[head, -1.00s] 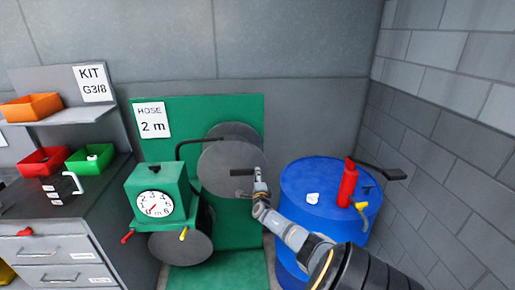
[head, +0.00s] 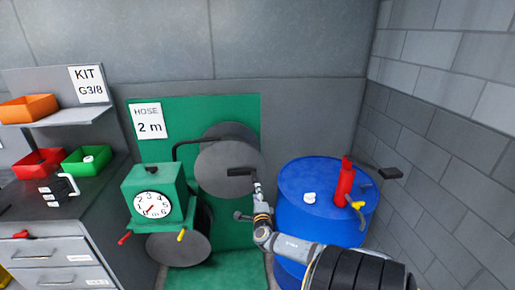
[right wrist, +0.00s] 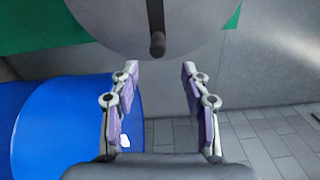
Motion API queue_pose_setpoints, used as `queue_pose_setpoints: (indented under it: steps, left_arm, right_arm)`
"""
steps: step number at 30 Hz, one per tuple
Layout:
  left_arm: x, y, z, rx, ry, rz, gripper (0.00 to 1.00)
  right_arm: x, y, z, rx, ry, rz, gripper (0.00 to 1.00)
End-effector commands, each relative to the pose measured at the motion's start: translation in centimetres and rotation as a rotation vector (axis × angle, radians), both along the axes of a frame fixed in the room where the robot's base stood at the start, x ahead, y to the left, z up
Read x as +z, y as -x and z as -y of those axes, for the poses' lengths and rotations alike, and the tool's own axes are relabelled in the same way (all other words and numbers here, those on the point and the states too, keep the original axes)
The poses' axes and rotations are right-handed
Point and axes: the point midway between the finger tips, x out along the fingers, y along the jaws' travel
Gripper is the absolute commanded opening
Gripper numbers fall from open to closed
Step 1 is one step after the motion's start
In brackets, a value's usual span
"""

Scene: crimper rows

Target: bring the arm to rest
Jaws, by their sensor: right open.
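My right arm comes in from the bottom right of the head view, in front of the blue drum. My right gripper (head: 257,187) points up, in front of the lower right part of the grey hose reel disc (head: 225,172). In the right wrist view the two fingers of the gripper (right wrist: 159,68) stand wide apart with nothing between them. A dark rod (right wrist: 157,42) on the grey disc (right wrist: 190,25) shows just past the fingertips, apart from them. My left gripper is not in view.
The blue drum (head: 305,208) stands close on the right, with a red cylinder (head: 344,183) and a small white piece (head: 310,197) on top. A green dial unit (head: 154,187) and a drawer cabinet (head: 60,255) stand left. The brick wall (head: 440,150) bounds the right.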

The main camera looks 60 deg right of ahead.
Motion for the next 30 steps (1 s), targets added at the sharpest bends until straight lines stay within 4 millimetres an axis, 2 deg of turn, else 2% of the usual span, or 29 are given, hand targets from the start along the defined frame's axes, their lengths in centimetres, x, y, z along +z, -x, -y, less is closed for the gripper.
queue_pose_setpoints:
  steps: [5, 20, 23, 26, 29, 30]
  left_arm:
    - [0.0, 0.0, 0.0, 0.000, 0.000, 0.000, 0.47]
    - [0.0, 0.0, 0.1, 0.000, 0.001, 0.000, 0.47]
    - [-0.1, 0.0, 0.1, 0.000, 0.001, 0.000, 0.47]
    - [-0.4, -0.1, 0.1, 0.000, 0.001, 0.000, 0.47]
    - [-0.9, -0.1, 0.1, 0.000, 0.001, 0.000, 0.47]
    - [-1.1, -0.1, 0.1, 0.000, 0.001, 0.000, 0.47]
  right_arm:
    - [0.0, 0.5, -0.6, 0.000, 0.000, 0.000, 0.47]
    - [0.0, 0.5, -0.6, 0.000, -0.001, 0.001, 0.47]
    - [-0.6, 0.7, -0.5, -0.005, -0.023, 0.007, 0.47]
    - [-4.2, 2.0, -0.3, -0.038, -0.167, 0.056, 0.47]
    - [-11.2, 4.9, -0.5, -0.132, -0.462, 0.176, 0.47]
    - [-14.5, 6.4, -1.0, -0.191, -0.600, 0.241, 0.47]
